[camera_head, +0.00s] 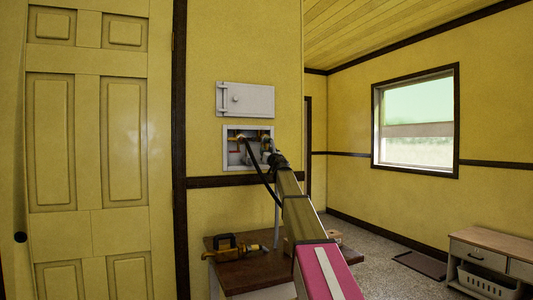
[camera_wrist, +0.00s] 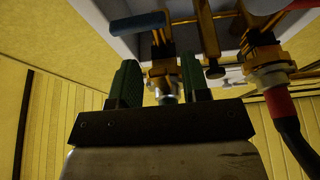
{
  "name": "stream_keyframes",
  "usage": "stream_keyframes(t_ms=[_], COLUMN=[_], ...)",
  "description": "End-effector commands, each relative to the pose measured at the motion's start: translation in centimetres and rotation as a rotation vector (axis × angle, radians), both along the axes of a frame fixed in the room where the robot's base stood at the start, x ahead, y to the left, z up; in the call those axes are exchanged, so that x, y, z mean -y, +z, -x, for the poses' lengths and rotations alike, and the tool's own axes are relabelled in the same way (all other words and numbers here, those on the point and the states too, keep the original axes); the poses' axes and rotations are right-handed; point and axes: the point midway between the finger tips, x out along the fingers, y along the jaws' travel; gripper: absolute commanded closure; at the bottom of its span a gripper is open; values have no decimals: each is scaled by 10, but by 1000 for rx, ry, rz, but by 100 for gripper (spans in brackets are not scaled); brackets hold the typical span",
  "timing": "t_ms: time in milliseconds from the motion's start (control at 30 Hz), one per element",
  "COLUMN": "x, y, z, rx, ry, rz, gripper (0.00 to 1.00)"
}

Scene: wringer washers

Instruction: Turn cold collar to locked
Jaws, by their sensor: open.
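A brass valve (camera_wrist: 158,45) with a blue lever (camera_wrist: 137,25) shows in the wrist view. Below it is a brass collar fitting (camera_wrist: 163,74) with a silvery end (camera_wrist: 167,98). My gripper (camera_wrist: 160,62) is open, with one green finger on each side of this fitting. Whether the fingers touch it I cannot tell. To the right, a second brass fitting (camera_wrist: 266,70) has a red cuff (camera_wrist: 278,105) and a black hose. In the head view my gripper (camera_head: 275,158) is at the right side of the recessed wall box (camera_head: 227,150) and partly hides its inside.
A grey panel door (camera_head: 245,99) is on the wall above the box. Below, a brown-topped table (camera_head: 250,275) carries a yellow and black tool (camera_head: 228,247). A yellow door (camera_head: 90,150) is at the left. A bench (camera_head: 490,260) stands at the far right, with open floor before it.

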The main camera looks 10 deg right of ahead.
Motion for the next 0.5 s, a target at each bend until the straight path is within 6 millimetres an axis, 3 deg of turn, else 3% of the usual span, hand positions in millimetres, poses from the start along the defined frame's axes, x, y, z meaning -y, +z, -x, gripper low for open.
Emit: stream_keyframes(t_ms=[300, 367, 433, 500], x=[-1, -1, -1, -1], y=[2, 2, 2, 2], z=[-4, -4, -4, -4], rx=[0, 0, 0, 0], ry=[0, 0, 0, 0], rz=[0, 0, 0, 0], gripper=[57, 74, 96, 100])
